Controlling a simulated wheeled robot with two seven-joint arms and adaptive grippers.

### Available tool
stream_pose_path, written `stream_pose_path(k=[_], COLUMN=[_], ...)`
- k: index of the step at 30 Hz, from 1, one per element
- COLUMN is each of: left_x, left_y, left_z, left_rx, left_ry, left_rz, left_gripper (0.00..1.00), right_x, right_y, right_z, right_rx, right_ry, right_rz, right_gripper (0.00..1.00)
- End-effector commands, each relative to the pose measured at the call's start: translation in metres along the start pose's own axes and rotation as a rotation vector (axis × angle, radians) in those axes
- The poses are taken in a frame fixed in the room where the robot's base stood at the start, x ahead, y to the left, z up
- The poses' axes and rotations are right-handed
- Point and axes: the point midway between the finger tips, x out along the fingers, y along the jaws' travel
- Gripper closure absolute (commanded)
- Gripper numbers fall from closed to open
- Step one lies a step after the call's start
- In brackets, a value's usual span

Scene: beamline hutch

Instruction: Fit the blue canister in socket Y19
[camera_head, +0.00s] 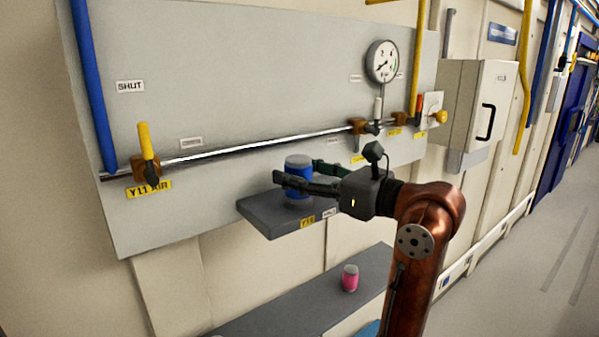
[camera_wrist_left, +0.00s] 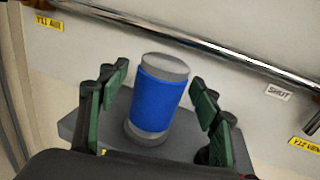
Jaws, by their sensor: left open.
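The blue canister (camera_head: 298,166), with grey ends and a blue band, stands on a small dark grey wall shelf (camera_head: 262,210). A yellow label on the shelf's front edge seems to read Y19. My left gripper (camera_head: 297,176) is open, with one finger on each side of the canister. In the left wrist view the canister (camera_wrist_left: 160,95) stands between the green-padded fingers, with gaps on both sides. Its foot is visible there, but I cannot tell whether it sits in a socket. My right gripper is not in view.
A pressure gauge (camera_head: 382,62) is at the upper right. A pink canister (camera_head: 350,278) stands on a lower grey ledge (camera_head: 290,312). A grey wall box (camera_head: 475,105) is farther right.

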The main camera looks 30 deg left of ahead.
Motion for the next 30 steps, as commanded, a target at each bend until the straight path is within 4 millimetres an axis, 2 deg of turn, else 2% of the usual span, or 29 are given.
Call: stream_pose_path(k=[8,11,21,25,30], left_x=[-0.005,-0.018,-0.087,-0.106,-0.118], left_y=[0.0,-0.001,-0.001,-0.001,-0.001], left_z=[0.0,0.0,0.0,0.0,0.0], left_rx=[0.0,0.0,0.002,0.001,0.001], left_ry=[0.0,0.0,-0.002,-0.001,0.0], left_rz=[-0.001,-0.003,-0.004,-0.002,0.0], left_gripper=[0.42,0.42,0.42,0.42,0.42], right_x=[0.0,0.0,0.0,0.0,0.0], right_y=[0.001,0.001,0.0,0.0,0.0], right_z=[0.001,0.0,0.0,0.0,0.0], right_rx=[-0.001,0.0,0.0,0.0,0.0], right_ry=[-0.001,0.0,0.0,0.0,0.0], right_rz=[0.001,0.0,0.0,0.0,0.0], right_gripper=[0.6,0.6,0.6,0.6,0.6])
